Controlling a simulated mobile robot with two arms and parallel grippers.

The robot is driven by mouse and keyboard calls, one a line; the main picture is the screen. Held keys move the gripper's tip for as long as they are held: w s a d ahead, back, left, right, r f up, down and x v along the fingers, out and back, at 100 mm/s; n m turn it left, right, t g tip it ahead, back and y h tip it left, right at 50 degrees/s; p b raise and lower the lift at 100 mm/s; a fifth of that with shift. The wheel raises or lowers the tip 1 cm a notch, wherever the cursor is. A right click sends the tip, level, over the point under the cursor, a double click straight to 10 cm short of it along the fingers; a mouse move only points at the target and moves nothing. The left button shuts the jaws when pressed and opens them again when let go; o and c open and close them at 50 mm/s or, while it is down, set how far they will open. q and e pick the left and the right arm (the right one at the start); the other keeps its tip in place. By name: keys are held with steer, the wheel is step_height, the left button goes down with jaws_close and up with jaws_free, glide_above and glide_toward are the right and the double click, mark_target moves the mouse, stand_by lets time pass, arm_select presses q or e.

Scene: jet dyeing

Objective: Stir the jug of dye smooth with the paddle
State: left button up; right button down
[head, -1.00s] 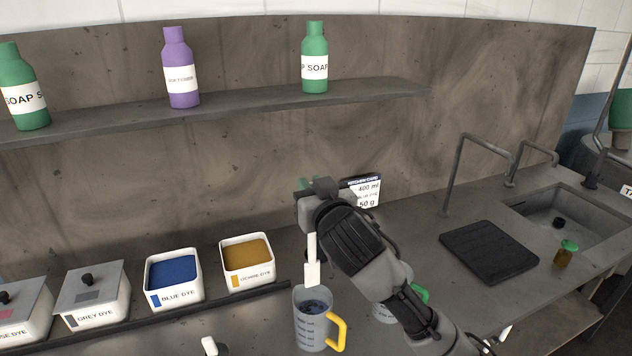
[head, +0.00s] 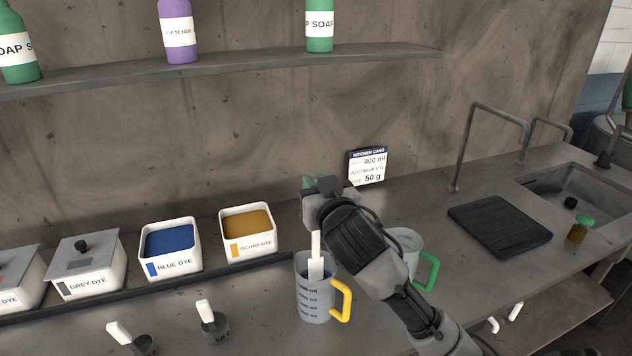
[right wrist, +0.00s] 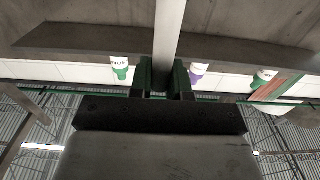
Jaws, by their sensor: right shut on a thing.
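The jug (head: 313,303) is grey with measuring marks and a yellow handle, standing upright on the counter in the head view. My right gripper (head: 314,191) is above it, shut on the paddle. The white paddle (head: 316,262) hangs down with its lower end inside the jug's mouth. In the right wrist view the paddle's shaft (right wrist: 169,35) runs between the green fingers (right wrist: 167,80). The dye in the jug is hidden now by the wall and the paddle. My left gripper is out of view.
A second jug with a green handle (head: 429,272) stands right of the first, partly behind my arm. Blue dye (head: 170,240) and ochre dye (head: 247,223) boxes stand to the left. Two small dark cups with white-handled scoops (head: 212,322) are in front. A card (head: 367,167) stands behind.

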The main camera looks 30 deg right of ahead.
steer(key=shift+f+b, duration=2.95)
steer(key=shift+f, duration=1.6)
steer(key=shift+s, duration=0.1)
